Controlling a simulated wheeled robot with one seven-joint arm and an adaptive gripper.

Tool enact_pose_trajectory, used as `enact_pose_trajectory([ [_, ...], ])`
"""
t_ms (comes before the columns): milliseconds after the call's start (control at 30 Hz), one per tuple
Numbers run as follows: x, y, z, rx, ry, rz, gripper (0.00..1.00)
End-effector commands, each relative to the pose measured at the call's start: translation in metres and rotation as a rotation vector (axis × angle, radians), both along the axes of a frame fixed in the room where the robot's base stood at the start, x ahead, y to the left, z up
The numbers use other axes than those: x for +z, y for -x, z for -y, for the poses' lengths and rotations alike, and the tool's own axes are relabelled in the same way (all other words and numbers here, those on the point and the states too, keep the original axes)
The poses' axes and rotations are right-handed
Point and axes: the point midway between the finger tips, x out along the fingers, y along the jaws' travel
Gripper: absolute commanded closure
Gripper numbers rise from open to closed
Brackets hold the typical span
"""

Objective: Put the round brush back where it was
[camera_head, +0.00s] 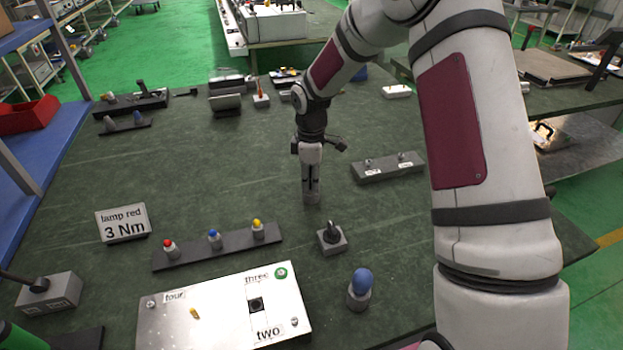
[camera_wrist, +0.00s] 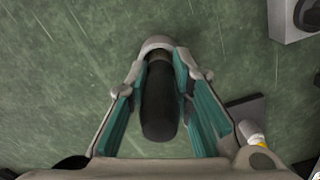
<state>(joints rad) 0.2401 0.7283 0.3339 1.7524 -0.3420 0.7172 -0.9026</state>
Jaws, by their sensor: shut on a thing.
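My gripper (camera_head: 311,185) points down over the middle of the green table and is shut on a dark thing, which I take to be the round brush. In the wrist view, its black rounded body (camera_wrist: 159,100) lies between the teal finger pads of my gripper (camera_wrist: 162,72), with a light grey round part at its far end. In the head view, only a grey lower end (camera_head: 311,198) shows below the fingers, close to the table. I cannot tell whether it touches the table.
A grey holder (camera_head: 388,168) with two small labels lies to the right. A dark rack (camera_head: 190,258) with red, blue and yellow lamps stands in front left. A small block with a black knob (camera_head: 332,238) and a blue-domed cylinder (camera_head: 360,290) are near.

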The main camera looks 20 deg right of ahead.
Motion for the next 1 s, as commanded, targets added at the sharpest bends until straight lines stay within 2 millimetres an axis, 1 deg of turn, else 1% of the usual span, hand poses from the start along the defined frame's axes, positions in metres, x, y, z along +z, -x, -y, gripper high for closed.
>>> enact_pose_trajectory([
  [167,0.001,0.0,0.0,0.0,0.0,0.001,1.0],
  [300,-0.003,0.0,0.0,0.0,0.0,0.0,1.0],
  [333,-0.003,0.0,0.0,0.0,0.0,0.001,0.75],
  [367,-0.002,0.0,0.0,0.0,0.0,0.001,0.68],
  [400,-0.002,0.0,0.0,0.0,0.0,0.001,0.59],
  [667,-0.002,0.0,0.0,0.0,0.0,0.001,0.59],
  [767,0.001,0.0,0.0,-0.001,-0.001,0.001,0.59],
  [867,0.01,-0.001,0.0,-0.001,0.0,0.003,0.59],
  [967,0.026,-0.001,0.001,-0.002,0.001,0.004,0.59],
  [1000,0.034,-0.001,0.001,-0.001,0.001,0.006,0.59],
])
